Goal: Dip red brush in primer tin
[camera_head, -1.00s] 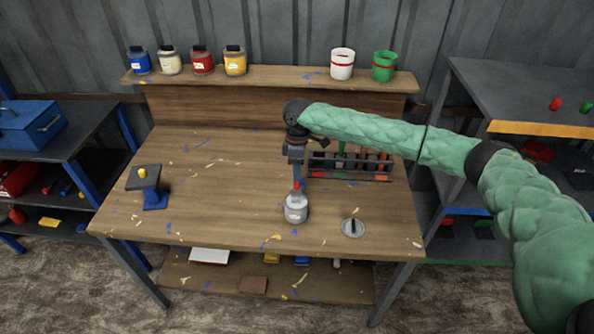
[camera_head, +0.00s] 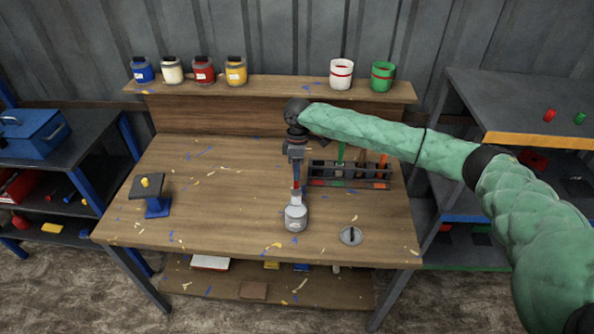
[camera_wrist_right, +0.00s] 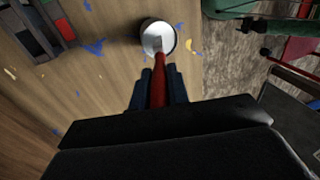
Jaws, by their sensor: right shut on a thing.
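My right gripper (camera_head: 297,165) points down above the primer tin (camera_head: 296,219) and is shut on the red brush (camera_head: 296,185). In the right wrist view, the brush's red handle (camera_wrist_right: 159,88) sits between the dark fingers (camera_wrist_right: 158,90). Its pale head lies over the white inside of the open tin (camera_wrist_right: 148,46). In the head view, the brush hangs roughly upright with its lower end at the tin's mouth. I cannot tell how deep the bristles are. My left gripper is out of view.
A round lid (camera_head: 351,236) lies right of the tin. A brush rack (camera_head: 375,184) with other brushes stands behind, to the right. Paint jars (camera_head: 203,71) and pots (camera_head: 382,76) line the back shelf.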

